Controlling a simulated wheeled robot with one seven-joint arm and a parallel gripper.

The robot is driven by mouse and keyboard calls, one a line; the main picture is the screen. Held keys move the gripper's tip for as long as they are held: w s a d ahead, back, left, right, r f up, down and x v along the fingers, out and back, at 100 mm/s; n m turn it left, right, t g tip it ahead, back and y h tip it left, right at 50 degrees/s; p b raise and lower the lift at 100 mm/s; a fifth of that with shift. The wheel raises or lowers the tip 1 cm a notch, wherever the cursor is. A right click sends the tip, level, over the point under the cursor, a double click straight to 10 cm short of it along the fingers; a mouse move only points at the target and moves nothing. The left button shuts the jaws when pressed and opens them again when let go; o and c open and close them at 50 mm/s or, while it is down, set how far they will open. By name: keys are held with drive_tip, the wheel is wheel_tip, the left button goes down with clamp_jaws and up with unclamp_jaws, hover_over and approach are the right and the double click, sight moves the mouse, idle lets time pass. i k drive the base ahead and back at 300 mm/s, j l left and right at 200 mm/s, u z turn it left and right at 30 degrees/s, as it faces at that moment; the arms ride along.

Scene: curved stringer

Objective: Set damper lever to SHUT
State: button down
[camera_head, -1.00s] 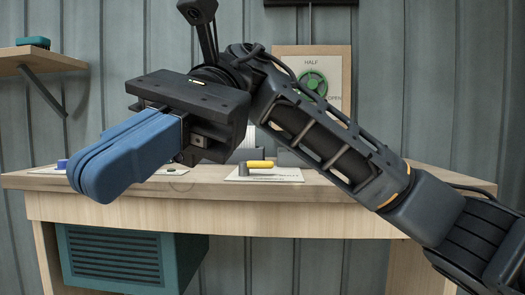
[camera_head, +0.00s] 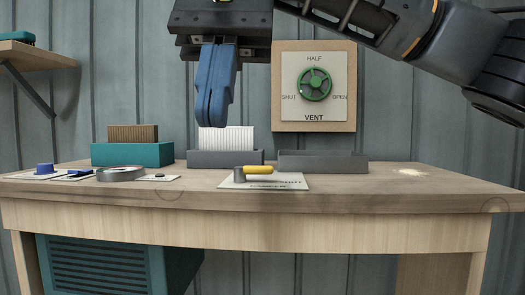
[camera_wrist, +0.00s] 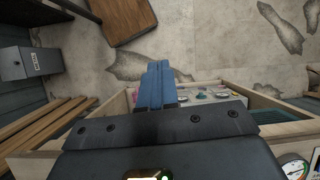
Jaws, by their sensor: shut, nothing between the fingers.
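The damper lever (camera_head: 258,169) is a yellow handle on a grey pivot. It lies across a white label plate (camera_head: 290,181) on the workbench and points right. The plate's lettering is too small to read. My gripper (camera_head: 212,122) hangs above the bench, its blue fingers pointing down, higher than the lever and a little left of it. The fingers are together with nothing between them and touch nothing. They also show in the wrist view (camera_wrist: 158,70), where I cannot make out the lever.
A green VENT wheel (camera_head: 314,84) is on the wall board behind. A teal tray (camera_head: 132,154), grey trays (camera_head: 322,162) and a grey ring (camera_head: 121,174) stand on the bench. A blue knob (camera_head: 45,168) is at the left. The bench right of the lever plate is mostly clear.

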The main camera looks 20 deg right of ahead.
sight(241, 173)
drive_tip(key=i+l, duration=0.2)
drive_tip(key=i, duration=0.2)
drive_tip(key=i+l, duration=0.25)
drive_tip(key=i, duration=0.15)
drive_tip(key=i+l, duration=0.2)
drive_tip(key=i, duration=0.2)
